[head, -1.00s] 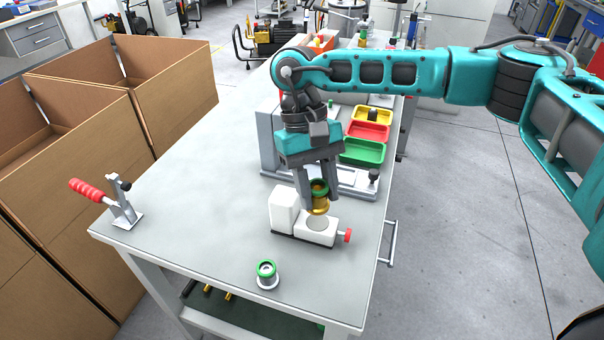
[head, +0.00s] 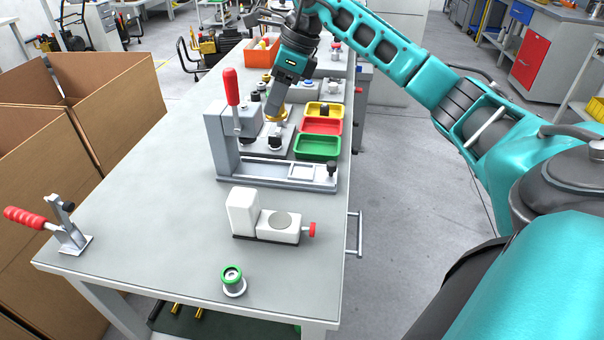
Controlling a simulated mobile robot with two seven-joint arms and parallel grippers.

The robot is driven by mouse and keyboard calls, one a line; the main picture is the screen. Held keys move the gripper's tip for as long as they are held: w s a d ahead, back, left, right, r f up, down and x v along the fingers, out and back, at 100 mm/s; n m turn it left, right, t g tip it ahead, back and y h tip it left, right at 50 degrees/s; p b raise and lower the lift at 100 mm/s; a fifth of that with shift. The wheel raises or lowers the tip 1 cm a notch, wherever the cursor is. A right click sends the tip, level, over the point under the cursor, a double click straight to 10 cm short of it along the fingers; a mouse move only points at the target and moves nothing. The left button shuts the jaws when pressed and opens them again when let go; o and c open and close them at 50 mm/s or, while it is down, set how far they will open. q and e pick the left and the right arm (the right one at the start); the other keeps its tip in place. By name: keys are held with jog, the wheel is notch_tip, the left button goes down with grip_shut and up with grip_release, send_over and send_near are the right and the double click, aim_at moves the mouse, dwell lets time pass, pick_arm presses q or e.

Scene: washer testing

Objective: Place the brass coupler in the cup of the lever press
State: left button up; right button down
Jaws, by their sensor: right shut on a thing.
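My right gripper (head: 273,112) points down beyond the grey lever press and is shut on the brass coupler (head: 276,117). Only part of the coupler shows as a gold ring at the fingertips. The lever press (head: 222,150) stands mid-table, with a red-handled lever (head: 232,87) standing nearly upright and a long flat base. I cannot clearly make out its cup. The coupler appears above a grey plate with dark posts behind the press; whether it touches anything is unclear. My left gripper is out of view.
Yellow, red and green trays (head: 317,147) stand right of the press. In front are a white fixture (head: 243,212) with a round disc and red knob, and a green-ringed part (head: 233,280). A red-handled toggle clamp (head: 65,230) sits at the left corner. The table's left middle is clear.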

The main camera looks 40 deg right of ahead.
jog(key=d+r+m+t+h, duration=0.1)
jog(key=d+m+h, duration=0.1)
jog(key=d+m, duration=0.45)
notch_tip(320, 180, down, 14)
jog(key=shift+s+f+b, duration=0.15)
jog(key=shift+f+b, duration=0.1)
jog(key=shift+b, duration=0.85)
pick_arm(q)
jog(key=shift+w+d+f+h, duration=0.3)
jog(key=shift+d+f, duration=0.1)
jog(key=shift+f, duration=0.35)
pick_arm(e)
jog(key=shift+f, duration=2.3)
jog(key=shift+f, duration=0.1)
jog(key=c, duration=0.7)
grip_release()
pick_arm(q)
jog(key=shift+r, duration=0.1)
